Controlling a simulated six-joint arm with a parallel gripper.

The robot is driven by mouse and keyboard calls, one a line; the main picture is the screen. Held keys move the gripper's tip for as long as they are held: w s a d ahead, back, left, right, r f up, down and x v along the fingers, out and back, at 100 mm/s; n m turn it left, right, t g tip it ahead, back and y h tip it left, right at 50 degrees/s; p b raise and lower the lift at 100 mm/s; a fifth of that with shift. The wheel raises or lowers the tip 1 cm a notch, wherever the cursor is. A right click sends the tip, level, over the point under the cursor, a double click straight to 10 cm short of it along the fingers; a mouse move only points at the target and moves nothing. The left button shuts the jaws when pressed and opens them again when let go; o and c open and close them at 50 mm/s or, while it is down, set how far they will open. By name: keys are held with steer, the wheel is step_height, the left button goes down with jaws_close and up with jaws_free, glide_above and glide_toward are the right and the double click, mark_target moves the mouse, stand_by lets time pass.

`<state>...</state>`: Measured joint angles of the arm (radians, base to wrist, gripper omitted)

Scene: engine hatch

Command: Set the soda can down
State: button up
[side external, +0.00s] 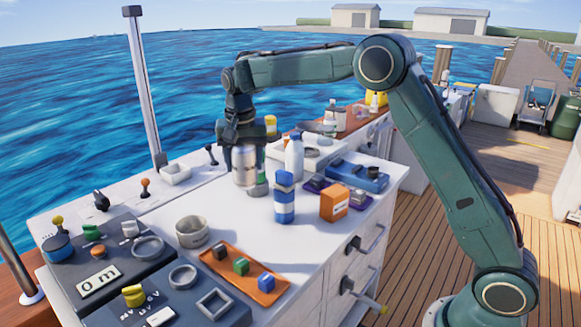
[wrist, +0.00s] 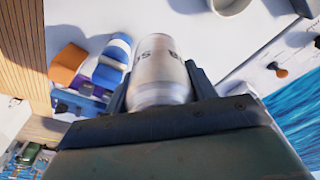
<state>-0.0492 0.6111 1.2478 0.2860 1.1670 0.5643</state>
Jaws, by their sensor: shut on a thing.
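The soda can (side external: 244,166) is a silver cylinder, upright in the side external view, over the white counter. It also fills the middle of the wrist view (wrist: 160,68), with dark lettering on its side. My gripper (side external: 247,150) is shut on the can from above, with its fingers on either side of it. In the wrist view the fingers of my gripper (wrist: 160,85) show left and right of the can. I cannot tell whether the can's base touches the counter.
A white bottle (side external: 294,158), a blue-and-white bottle (side external: 284,200) and an orange box (side external: 334,202) stand to the right. A grey cup (side external: 191,232) and an orange tray (side external: 225,262) with small blocks are in front. Some bare counter (side external: 240,215) lies between them.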

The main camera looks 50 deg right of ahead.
step_height(320, 180, down, 9)
stand_by(0.3)
steer(key=shift+f, duration=0.1)
steer(key=shift+f, duration=2.05)
steer(key=shift+f, duration=0.1)
steer(key=o, duration=1.2)
steer(key=shift+f, duration=0.1)
steer(key=r, duration=0.4)
steer(key=a+r, duration=0.1)
steer(key=r, duration=0.3)
steer(key=s+r, duration=0.1)
steer(key=r, duration=0.3)
steer(key=shift+s+a, duration=0.1)
steer(key=shift+a, duration=0.05)
steer(key=shift+r, duration=0.15)
